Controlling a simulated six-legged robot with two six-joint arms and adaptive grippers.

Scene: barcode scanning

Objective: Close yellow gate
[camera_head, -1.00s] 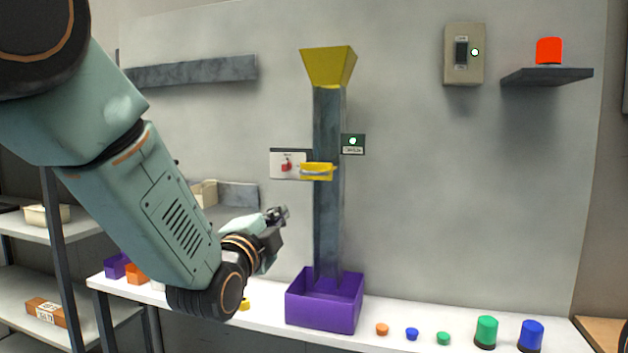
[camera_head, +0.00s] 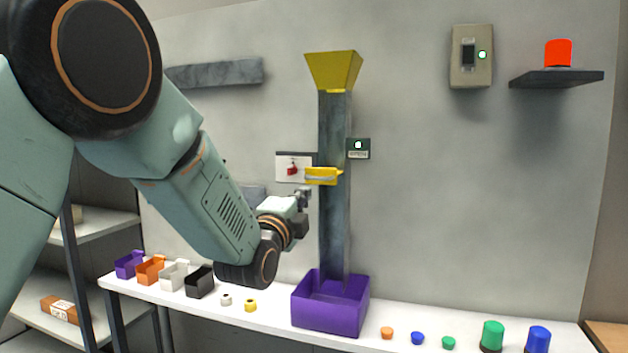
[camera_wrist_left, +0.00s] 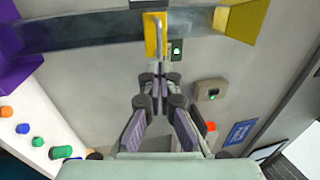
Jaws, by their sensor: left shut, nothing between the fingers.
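The yellow gate (camera_head: 322,176) is a small yellow plate with a grey handle. It sits across the dark vertical chute (camera_head: 334,230), about halfway up. In the left wrist view the gate (camera_wrist_left: 154,36) is at the top centre, just beyond my fingertips. My left gripper (camera_head: 303,194) is just below and left of the gate in the head view. In the wrist view my left gripper (camera_wrist_left: 152,82) has its fingertips together with nothing between them, pointing at the gate handle. I cannot tell whether the tips touch it. My right gripper is not in view.
A yellow funnel (camera_head: 333,70) tops the chute and a purple bin (camera_head: 330,305) stands under it. Small coloured bins and caps line the white table (camera_head: 240,318).

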